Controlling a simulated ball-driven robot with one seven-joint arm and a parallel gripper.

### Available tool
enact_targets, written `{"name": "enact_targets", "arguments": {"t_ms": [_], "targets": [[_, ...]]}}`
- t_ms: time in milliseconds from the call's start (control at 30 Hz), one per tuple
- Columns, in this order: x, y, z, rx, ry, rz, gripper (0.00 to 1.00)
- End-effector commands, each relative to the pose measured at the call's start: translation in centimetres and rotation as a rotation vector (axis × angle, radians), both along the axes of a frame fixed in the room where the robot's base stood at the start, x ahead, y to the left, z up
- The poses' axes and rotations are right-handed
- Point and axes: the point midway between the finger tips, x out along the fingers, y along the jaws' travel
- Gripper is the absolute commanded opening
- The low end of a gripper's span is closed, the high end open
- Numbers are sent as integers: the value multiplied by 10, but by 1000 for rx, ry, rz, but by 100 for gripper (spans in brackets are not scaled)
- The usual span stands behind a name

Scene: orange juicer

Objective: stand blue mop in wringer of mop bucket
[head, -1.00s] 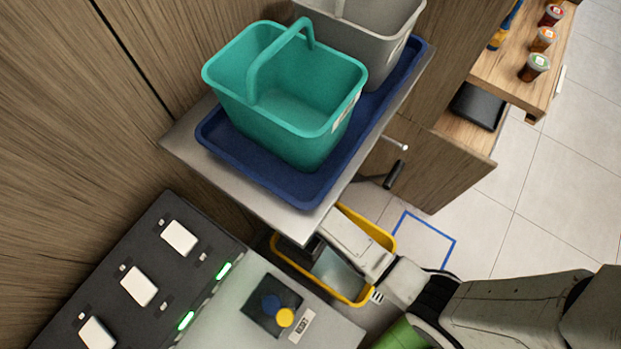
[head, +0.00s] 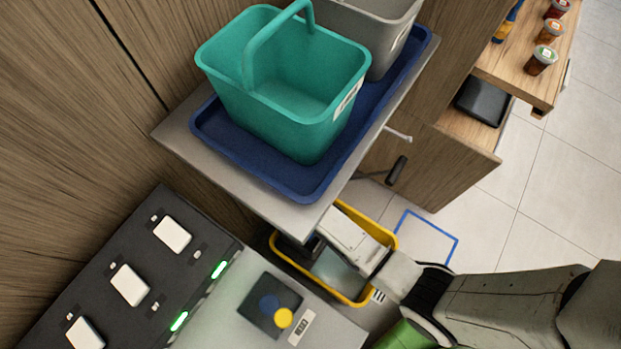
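The yellow mop bucket (head: 352,298) stands low on the floor, partly under the grey shelf. Its yellow rim shows, with a grey-blue surface inside. My arm comes in from the lower right, and its white end, my gripper (head: 318,248), is over the bucket opening. The fingers are too small and dark to make out. No blue mop can be made out. A black grip (head: 397,170) on a thin dark rod sticks out beside the shelf; I cannot tell whether it belongs to the mop. The wringer cannot be told apart.
A grey shelf (head: 180,135) overhangs the bucket, bearing a blue tray (head: 300,184), a teal basket (head: 285,112) and a grey bin (head: 372,30). A machine (head: 110,270) stands lower left. Wooden shelves with jars are upper right. Tiled floor (head: 545,210) is clear at right.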

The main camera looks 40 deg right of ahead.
Motion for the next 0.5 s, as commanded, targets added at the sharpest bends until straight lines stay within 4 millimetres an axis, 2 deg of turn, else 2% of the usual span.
{"name": "enact_targets", "arguments": {"t_ms": [367, 400, 500], "targets": [[1, 0, -7, 1, -4, 0, 0], [1, 0, -8, 1, -2, 0, 28], [0, 0, -8, 1, -2, 0, 38]]}}
